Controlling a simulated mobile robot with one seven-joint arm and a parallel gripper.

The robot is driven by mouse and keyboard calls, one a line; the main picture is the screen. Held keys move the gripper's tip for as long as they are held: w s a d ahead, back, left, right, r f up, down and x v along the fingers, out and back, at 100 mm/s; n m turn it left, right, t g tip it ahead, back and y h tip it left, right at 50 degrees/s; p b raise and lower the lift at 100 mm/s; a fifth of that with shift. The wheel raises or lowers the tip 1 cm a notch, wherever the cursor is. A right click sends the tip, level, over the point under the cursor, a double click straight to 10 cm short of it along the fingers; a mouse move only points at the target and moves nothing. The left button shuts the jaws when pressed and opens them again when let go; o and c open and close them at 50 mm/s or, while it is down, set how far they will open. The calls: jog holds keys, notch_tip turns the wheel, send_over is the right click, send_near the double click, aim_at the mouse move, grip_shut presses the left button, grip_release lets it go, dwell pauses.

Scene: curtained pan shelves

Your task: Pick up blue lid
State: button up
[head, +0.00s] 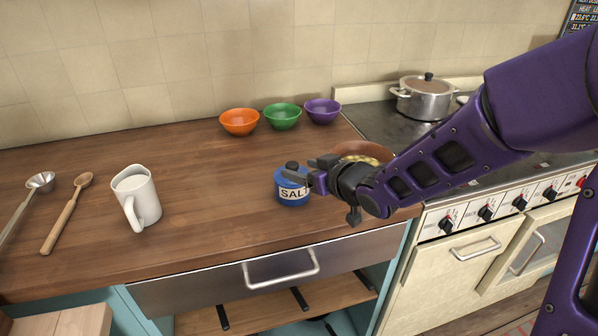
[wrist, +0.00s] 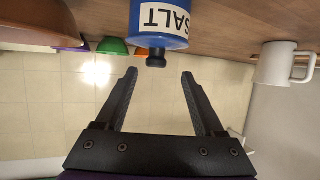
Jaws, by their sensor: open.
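A blue jar with a white "SALT" label (head: 291,193) stands upright on the wooden counter. Its blue lid (wrist: 160,44) has a dark knob (wrist: 156,61). The knob also shows on top in the head view, where the gripper partly covers the lid. My gripper (wrist: 159,74) is open and empty, with its two fingers apart. In the wrist view, which is upside down, the knob lies near the gap between the fingertips. In the head view, my gripper (head: 303,171) reaches the jar's top from the right. I cannot tell whether it touches the lid.
A white mug (head: 143,200) stands to the left, beside a wooden spoon (head: 66,212) and a metal ladle (head: 35,190). Orange (head: 239,123), green (head: 282,117) and purple (head: 322,111) bowls line the wall. A brown pan sits behind my gripper; a lidded pot (head: 425,100) stands on the stove.

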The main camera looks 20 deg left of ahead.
aim_at(295, 166)
jog(key=shift+b+x, duration=0.45)
jog(key=shift+x, duration=2.55)
jog(key=shift+w+d+f, duration=0.1)
jog(key=shift+w+d, duration=0.05)
jog(key=shift+d, duration=0.1)
grip_shut()
